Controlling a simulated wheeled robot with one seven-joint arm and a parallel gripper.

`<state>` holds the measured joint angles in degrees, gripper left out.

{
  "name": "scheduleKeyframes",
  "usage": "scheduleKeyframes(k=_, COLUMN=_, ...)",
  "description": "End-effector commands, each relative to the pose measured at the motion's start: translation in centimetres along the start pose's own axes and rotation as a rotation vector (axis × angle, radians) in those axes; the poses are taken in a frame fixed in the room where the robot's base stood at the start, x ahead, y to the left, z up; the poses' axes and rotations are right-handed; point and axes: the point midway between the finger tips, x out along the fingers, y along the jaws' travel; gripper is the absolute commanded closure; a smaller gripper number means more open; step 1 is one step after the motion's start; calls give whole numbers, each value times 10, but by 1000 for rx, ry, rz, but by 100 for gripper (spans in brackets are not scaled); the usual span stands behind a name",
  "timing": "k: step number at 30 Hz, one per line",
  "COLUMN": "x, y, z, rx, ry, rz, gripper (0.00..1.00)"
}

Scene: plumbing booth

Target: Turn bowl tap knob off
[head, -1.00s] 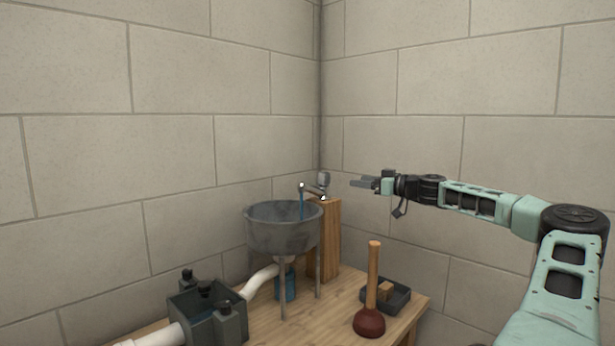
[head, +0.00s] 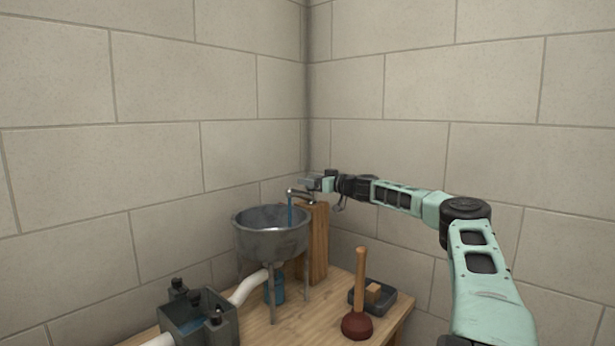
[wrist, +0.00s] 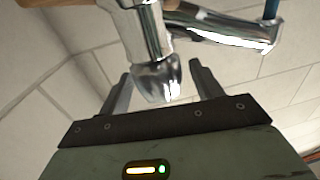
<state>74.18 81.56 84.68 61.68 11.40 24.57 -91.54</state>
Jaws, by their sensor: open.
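The bowl tap (head: 300,194) stands on a wooden post (head: 318,240) behind the grey metal bowl (head: 271,236). A blue stream of water (head: 291,212) runs from its spout into the bowl. In the wrist view the chrome tap knob (wrist: 157,82) sits between my fingers, with the chrome spout (wrist: 222,30) reaching right. My gripper (head: 308,184) is at the tap, and its two fingers (wrist: 160,90) stand open on either side of the knob. A gap shows on the knob's left; I cannot tell whether the right finger touches it. In the head view my gripper hides the knob.
A plunger (head: 358,300) stands upright on the wooden table (head: 265,330), beside a dark tray (head: 385,299) holding a small block. A grey box with water (head: 215,328) and a white pipe (head: 247,288) are at the front left. Block walls meet close behind the tap.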

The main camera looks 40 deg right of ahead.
Motion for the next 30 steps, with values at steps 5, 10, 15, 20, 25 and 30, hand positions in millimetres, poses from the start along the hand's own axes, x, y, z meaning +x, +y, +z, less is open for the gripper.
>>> scheduleKeyframes(k=5, x=14, y=0, z=-1, rx=0, ry=0, rz=0, gripper=35)
scheduleKeyframes(k=10, x=17, y=0, z=0, rx=-1, ry=0, rz=0, gripper=35)
scheduleKeyframes(k=15, x=17, y=0, z=0, rx=-1, ry=0, rz=0, gripper=38)
scheduleKeyframes(k=20, x=17, y=0, z=0, rx=-1, ry=0, rz=0, gripper=80)
scheduleKeyframes(k=25, x=17, y=0, z=1, rx=-1, ry=0, rz=1, gripper=80)
scheduleKeyframes(k=30, x=16, y=0, z=3, rx=-2, ry=0, rz=21, gripper=80)
